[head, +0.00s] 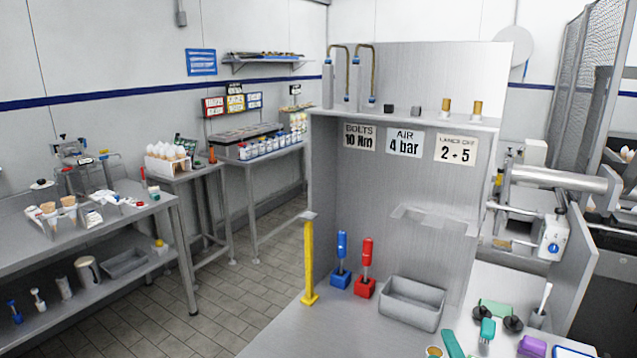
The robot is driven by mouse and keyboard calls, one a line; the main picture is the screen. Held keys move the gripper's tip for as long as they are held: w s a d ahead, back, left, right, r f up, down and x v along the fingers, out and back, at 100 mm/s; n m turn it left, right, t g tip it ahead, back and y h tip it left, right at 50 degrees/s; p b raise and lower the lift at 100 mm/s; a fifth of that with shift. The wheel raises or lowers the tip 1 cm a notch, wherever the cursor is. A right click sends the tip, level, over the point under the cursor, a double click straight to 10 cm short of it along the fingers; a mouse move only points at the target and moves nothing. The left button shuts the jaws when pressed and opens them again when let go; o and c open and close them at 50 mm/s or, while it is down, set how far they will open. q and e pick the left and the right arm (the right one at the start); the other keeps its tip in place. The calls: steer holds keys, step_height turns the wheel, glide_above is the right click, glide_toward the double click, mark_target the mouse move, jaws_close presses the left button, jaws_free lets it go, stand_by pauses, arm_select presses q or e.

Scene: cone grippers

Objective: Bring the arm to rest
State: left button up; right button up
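Neither of my arms nor either gripper shows in the head view. The grey metal worktop (270,335) fills the lower middle, with a tall metal back panel (330,180) standing behind it. A blue-handled tool (341,248) stands upright in a blue block, and a red-handled tool (366,255) stands upright in a red block beside it. A yellow post (309,262) stands to their left. An open metal bin (412,305) sits to their right and looks empty.
Green-handled items (488,328), dark round knobs and a purple object (532,346) crowd the front right. A machine with a metal cylinder (560,179) stands at the right. A side bench (110,222) with cones stands at the left. Open tiled floor (245,285) lies between.

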steer(key=s+d+f+m+g+h, duration=0.2)
steer(key=s+d+f+m+g, duration=0.1)
steer(key=s+f+m+g, duration=0.9)
steer(key=s+a+f+m+g+y, duration=0.25)
steer(key=s+f, duration=0.55)
steer(key=s, duration=0.4)
step_height(320, 180, down, 31)
steer(key=g+b, duration=0.2)
steer(key=b, duration=0.3)
steer(key=s+d+f+b, duration=0.1)
steer(key=s+f+b, duration=0.1)
steer(key=s+f, duration=0.6)
steer(key=s+d+f+g+b, duration=0.1)
steer(key=s+f+b, duration=0.2)
steer(key=s+f, duration=0.6)
step_height(320, 180, down, 4)
steer(key=shift+d+f+n, duration=0.2)
steer(key=shift+d+n, duration=0.05)
steer(key=shift+n, duration=0.1)
steer(key=shift+o, duration=0.5)
